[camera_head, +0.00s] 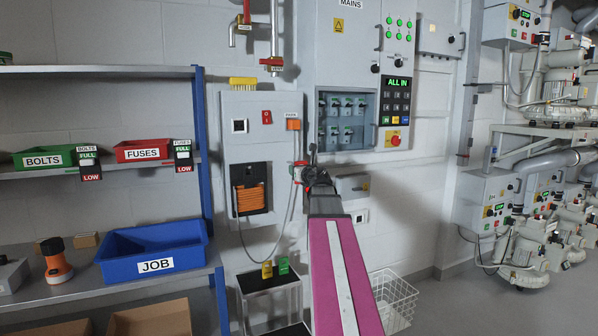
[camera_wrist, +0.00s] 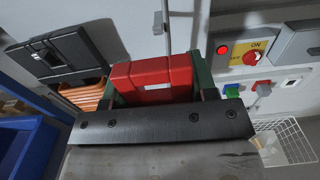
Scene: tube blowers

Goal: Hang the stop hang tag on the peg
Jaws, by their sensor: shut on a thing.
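My gripper (camera_head: 312,176) is in front of the grey wall panel, at the end of my magenta arm. In the wrist view it is shut on a red piece (camera_wrist: 150,78), which I take to be the stop hang tag. No lettering on it can be read, and dark green surfaces show beside it. A bit of red also shows by the gripper in the head view (camera_head: 300,163). A yellow tag (camera_head: 267,270) and a green tag (camera_head: 284,265) stand upright at a box low by the wall. I cannot make out the peg clearly.
The grey wall panel (camera_head: 258,140) carries switches and an orange coil (camera_head: 250,198). A shelf with a blue JOB bin (camera_head: 155,247) stands at the left. A white wire basket (camera_head: 397,300) is at the lower right. Open floor (camera_head: 455,310) lies right of it.

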